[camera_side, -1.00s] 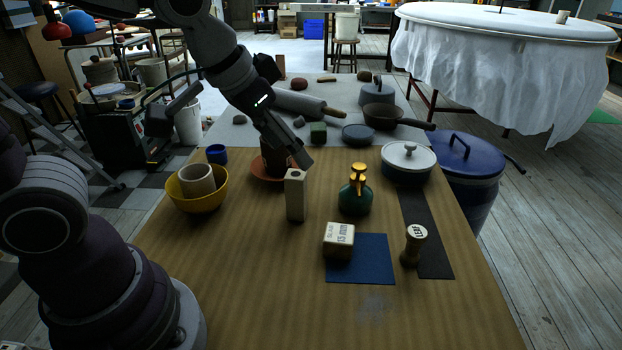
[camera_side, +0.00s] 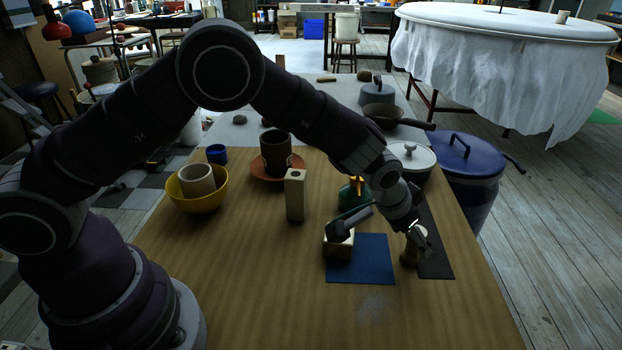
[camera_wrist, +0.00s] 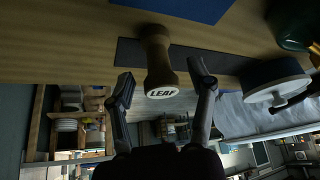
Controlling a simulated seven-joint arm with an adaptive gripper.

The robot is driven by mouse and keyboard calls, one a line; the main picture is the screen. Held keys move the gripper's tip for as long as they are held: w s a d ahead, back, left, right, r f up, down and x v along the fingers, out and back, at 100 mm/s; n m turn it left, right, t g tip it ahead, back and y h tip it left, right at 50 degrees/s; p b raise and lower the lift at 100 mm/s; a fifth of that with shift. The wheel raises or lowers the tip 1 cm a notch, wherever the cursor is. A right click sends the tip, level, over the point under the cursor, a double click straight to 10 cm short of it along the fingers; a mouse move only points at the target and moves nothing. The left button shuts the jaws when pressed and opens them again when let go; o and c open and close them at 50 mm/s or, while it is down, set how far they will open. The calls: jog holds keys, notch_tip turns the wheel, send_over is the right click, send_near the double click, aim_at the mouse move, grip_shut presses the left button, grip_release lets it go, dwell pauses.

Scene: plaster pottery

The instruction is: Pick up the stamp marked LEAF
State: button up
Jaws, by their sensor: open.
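The stamp marked LEAF (camera_side: 409,255) stands upright on the wooden table, at the left edge of a dark strip. In the wrist view the stamp (camera_wrist: 158,65) shows its white LEAF end pointing toward my gripper. My gripper (camera_wrist: 163,84) is open, with one finger on each side of the stamp's LEAF end and gaps between. In the side view my gripper (camera_side: 418,238) is at the stamp's top and hides part of it. I cannot tell whether a finger touches it.
A green bottle (camera_side: 347,195) and a lidded pot (camera_side: 412,160) stand behind. A pale upright block (camera_side: 295,196) and a yellow bowl (camera_side: 197,204) are farther left. The front of the table is clear.

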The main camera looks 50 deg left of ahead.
jog(key=shift+x, duration=1.45)
jog(key=c, duration=1)
